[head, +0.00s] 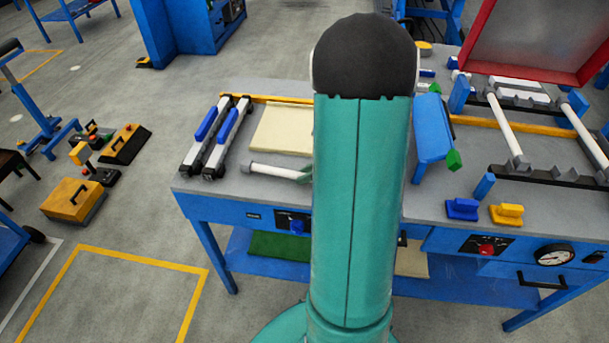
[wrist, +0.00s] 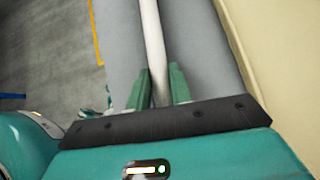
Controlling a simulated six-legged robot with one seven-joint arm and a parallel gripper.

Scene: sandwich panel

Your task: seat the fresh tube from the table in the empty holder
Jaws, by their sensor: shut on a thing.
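A white tube (head: 275,172) with a grey end cap lies low over the left part of the grey table, its right end hidden behind my arm. In the wrist view the white tube (wrist: 152,40) runs up from between the green fingers of my gripper (wrist: 161,84), which are shut on it. The gripper is mostly hidden behind my arm in the head view. On the right of the table is a rack with white tubes (head: 503,125) in grey clips. A grey clip (head: 563,173) between two of these tubes looks empty.
A cream board (head: 283,129) lies behind the held tube, with two blue-and-silver bars (head: 213,138) to its left. A blue tray (head: 432,125), a blue clamp (head: 462,208) and a yellow clamp (head: 507,213) lie right of my arm. A red-framed panel (head: 535,40) stands raised over the rack.

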